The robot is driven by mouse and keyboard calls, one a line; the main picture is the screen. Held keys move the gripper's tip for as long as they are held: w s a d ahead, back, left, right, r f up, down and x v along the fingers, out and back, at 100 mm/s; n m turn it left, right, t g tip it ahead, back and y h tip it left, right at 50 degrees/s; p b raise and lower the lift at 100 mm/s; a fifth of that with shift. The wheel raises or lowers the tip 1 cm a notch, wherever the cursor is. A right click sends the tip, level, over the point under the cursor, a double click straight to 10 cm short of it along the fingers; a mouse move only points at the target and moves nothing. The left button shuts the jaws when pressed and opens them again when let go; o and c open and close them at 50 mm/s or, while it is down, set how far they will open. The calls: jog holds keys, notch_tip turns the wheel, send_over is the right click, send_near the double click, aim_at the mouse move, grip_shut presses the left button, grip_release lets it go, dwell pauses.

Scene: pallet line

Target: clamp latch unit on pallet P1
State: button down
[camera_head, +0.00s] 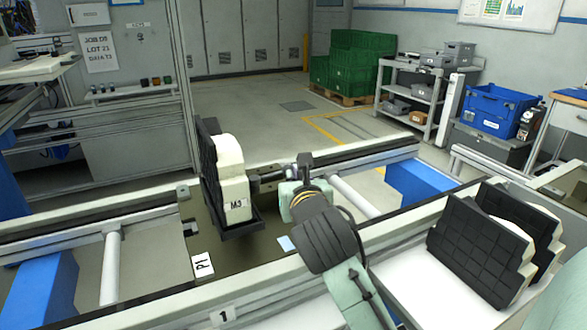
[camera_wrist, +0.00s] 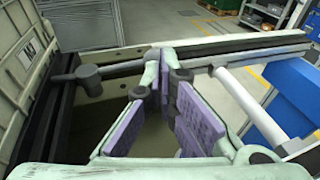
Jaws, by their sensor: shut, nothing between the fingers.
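The pale unit marked M3 (camera_head: 235,190) stands upright in a black holder on the olive pallet (camera_head: 180,228), beside a card reading P1 (camera_head: 202,265). Part of the unit shows at the left of the wrist view (camera_wrist: 22,62). A dark latch lever (camera_wrist: 120,68) with a round knob extends right from beside the unit; it also shows in the head view (camera_head: 268,176). My gripper (camera_wrist: 164,68) is shut and empty, its purple-padded fingers at the lever's right end. I cannot tell whether they touch it.
Rails border the pallet line, with a light crossbar (camera_head: 354,196) and blue block (camera_head: 415,180) right of the pallet. Black-backed pale units (camera_head: 480,250) stand on a white surface at right. Green crates (camera_head: 350,62) and a shelf cart (camera_head: 412,95) stand farther back.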

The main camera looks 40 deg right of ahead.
jog(key=shift+w+d+f, duration=0.1)
jog(key=shift+w+d, duration=0.05)
jog(key=shift+w, duration=0.2)
jog(key=shift+f, duration=0.1)
jog(key=shift+w+d+f+b, duration=0.1)
jog(key=shift+w+d+b, duration=0.1)
jog(key=shift+b, duration=0.3)
jog(key=shift+w+d+f+b, duration=0.1)
jog(key=shift+w+b, duration=0.15)
jog(key=shift+b, duration=0.2)
jog(key=shift+w+d+b, duration=0.15)
jog(key=shift+b, duration=0.15)
jog(key=shift+r, duration=0.4)
